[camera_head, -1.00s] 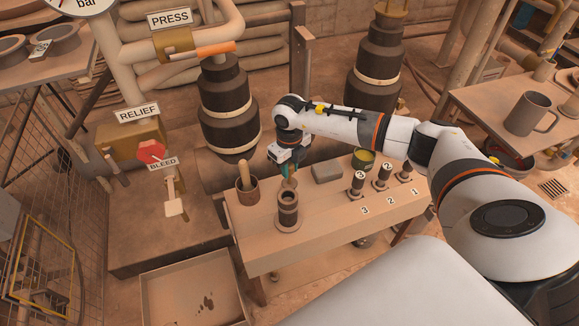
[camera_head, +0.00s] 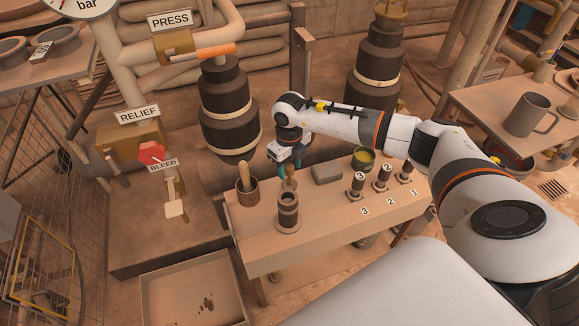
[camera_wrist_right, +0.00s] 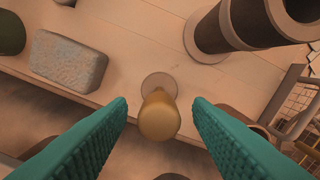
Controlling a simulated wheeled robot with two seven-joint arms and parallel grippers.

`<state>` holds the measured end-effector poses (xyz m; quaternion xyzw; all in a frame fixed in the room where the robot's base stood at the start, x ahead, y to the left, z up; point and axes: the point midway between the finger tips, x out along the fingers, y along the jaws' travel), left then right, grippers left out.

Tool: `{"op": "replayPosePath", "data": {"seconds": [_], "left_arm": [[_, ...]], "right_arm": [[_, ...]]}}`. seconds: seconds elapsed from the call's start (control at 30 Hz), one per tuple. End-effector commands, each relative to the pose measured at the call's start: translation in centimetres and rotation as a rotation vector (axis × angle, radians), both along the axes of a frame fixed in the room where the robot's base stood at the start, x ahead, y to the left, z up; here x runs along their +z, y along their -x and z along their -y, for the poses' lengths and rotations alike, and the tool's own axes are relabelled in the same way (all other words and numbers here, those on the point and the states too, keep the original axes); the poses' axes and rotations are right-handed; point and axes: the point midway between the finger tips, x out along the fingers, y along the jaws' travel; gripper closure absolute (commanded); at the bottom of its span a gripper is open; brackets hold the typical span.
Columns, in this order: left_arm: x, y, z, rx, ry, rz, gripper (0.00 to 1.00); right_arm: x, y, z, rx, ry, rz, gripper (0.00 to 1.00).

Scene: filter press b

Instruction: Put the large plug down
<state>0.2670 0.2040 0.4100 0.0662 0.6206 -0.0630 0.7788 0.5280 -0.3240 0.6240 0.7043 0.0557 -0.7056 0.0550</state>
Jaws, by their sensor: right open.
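The large plug (camera_wrist_right: 159,118) shows in the right wrist view as a tan-gold rounded knob above a flat round disc. It stands on the bench near its back edge, between the two fingers and clear of both. My right gripper (camera_head: 289,176) is open over it, pointing down. Its teal fingers (camera_wrist_right: 160,122) lie to either side of the knob. In the head view the plug (camera_head: 289,185) is small and partly hidden by the fingers, just behind a dark flanged cylinder (camera_head: 288,212). My left gripper is not in view.
The bench (camera_head: 325,232) also holds a pot with a wooden handle (camera_head: 247,187), a grey block (camera_head: 326,173), a dark green tin (camera_head: 363,159) and numbered posts (camera_head: 356,187). The block (camera_wrist_right: 70,62) lies left of the plug in the wrist view. The bench front is mostly clear.

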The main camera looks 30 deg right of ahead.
Motion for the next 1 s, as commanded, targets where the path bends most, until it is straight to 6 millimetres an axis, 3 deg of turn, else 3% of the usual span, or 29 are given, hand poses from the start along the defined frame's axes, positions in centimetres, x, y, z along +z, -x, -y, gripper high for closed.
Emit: {"op": "replayPosePath", "data": {"seconds": [0.3,0.5,1.0], "left_arm": [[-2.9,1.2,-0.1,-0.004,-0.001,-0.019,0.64],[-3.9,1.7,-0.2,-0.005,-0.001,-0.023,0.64],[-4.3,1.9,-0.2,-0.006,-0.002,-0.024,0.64]], "right_arm": [[7.3,-0.1,0.1,-0.001,0.002,0.005,0.54],[10.2,-0.1,0.1,0.000,0.001,0.004,0.54],[11.1,0.0,0.1,0.000,0.001,0.002,0.54]]}}
